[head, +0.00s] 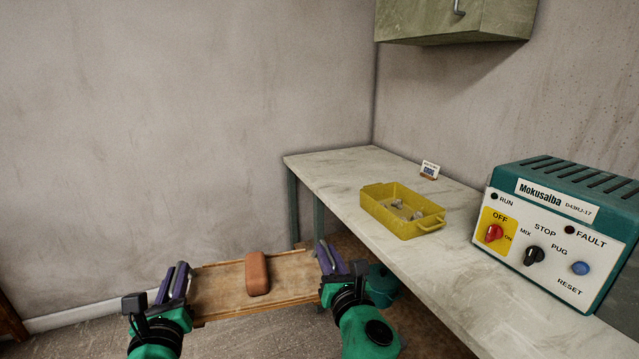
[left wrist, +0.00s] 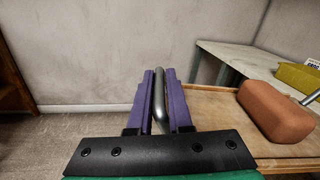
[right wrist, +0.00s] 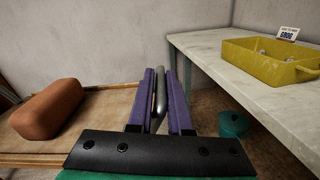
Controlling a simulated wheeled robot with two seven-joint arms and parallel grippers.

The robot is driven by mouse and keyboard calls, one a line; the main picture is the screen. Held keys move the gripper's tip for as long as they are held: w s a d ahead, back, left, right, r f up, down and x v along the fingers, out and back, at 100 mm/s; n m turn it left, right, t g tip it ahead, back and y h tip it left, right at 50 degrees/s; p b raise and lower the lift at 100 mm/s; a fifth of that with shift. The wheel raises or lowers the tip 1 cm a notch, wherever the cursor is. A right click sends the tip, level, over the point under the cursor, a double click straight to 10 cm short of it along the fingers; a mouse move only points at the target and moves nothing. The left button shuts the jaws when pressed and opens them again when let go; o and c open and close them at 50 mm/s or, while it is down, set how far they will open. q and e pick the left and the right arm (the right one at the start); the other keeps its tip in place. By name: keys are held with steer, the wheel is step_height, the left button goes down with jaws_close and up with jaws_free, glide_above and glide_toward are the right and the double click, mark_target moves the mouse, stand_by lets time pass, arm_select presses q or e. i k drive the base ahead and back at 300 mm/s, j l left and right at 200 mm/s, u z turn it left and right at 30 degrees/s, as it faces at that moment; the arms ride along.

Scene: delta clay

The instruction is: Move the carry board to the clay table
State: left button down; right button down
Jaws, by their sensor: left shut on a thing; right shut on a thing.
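The carry board (head: 222,283) is a wooden board with a metal handle at each end. It is held in front of me, over the floor, and looks roughly level. An orange-brown clay block (head: 257,274) lies on it near the middle. My left gripper (head: 176,282) is shut on the left handle (left wrist: 160,98). My right gripper (head: 335,262) is shut on the right handle (right wrist: 160,92). A table with a pale, stained top (head: 320,163) runs along the right wall, beyond and to the right of the board. No label shows whether it is the clay table.
A yellow tray (head: 433,226) with small pieces and a small sign (head: 430,170) stand on the table. A teal control box (head: 560,235) is nearer on the right. A green cabinet (head: 455,22) hangs above. A teal bucket (right wrist: 233,124) is under the table edge. The table's far left end is bare.

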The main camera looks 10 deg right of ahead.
mark_target(335, 173)
steer(key=i+u, duration=0.35)
steer(key=i, duration=1)
steer(key=i+z, duration=0.2)
steer(key=i, duration=0.2)
steer(key=i+j+z, duration=0.45)
steer(key=i, duration=0.25)
steer(key=i+z, duration=0.25)
steer(key=z, duration=0.2)
steer(key=i+j+z, duration=0.15)
steer(key=z, duration=0.35)
steer(key=i+j+z, duration=0.25)
steer(key=z, duration=0.2)
steer(key=i+j+z, duration=0.15)
steer(key=j+z, duration=0.15)
steer(key=z, duration=0.15)
